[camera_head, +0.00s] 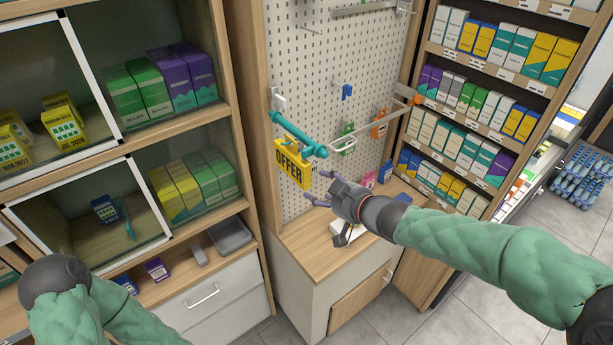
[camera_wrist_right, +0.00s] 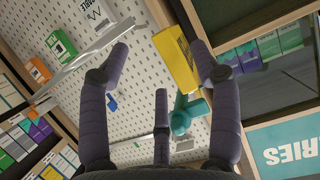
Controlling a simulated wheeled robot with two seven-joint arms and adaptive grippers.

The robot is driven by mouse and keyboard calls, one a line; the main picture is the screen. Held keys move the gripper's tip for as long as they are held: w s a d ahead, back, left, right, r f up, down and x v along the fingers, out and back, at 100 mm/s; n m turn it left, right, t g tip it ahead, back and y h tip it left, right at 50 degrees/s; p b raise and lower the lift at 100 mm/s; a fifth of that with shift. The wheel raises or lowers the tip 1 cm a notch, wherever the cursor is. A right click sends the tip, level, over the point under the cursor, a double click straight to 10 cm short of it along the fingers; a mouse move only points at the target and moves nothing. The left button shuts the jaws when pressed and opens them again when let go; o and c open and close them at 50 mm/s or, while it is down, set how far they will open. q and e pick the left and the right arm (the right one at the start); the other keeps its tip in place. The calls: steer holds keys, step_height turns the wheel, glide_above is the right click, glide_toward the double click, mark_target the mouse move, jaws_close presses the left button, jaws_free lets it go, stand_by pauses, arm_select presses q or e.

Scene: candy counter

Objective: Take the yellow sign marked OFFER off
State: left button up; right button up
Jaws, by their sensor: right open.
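The yellow sign (camera_head: 291,163) reads OFFER in dark letters. It hangs from a teal hook bar (camera_head: 298,135) that sticks out from the pegboard. My right gripper (camera_head: 317,187) is open and empty, just right of and below the sign in the head view. In the right wrist view, the sign (camera_wrist_right: 177,58) shows near-edge-on beyond the spread fingers (camera_wrist_right: 160,62), nearer the right finger. The teal bar (camera_wrist_right: 187,115) is beside it. I cannot tell whether a finger touches the sign. My left gripper is out of view; only my left arm shows.
Green tag (camera_head: 347,137) and orange tag (camera_head: 379,124) hang on the pegboard (camera_head: 310,75) to the right, near a long metal rod (camera_head: 375,122). A wooden counter (camera_head: 300,250) lies below. Box-filled shelves stand on both sides. Open space lies in front of the pegboard.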

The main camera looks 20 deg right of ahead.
mark_target(310, 176)
steer(key=w+a, duration=0.1)
steer(key=w, duration=0.3)
steer(key=w+a, duration=0.1)
steer(key=w, duration=0.2)
steer(key=shift+a+f, duration=0.1)
steer(key=shift+a, duration=0.25)
steer(key=shift+w+a+f, duration=0.1)
steer(key=shift+w+f, duration=0.05)
steer(key=shift+w, duration=0.25)
steer(key=c, duration=1.2)
steer(key=shift+o, duration=0.7)
steer(key=shift+c, duration=0.6)
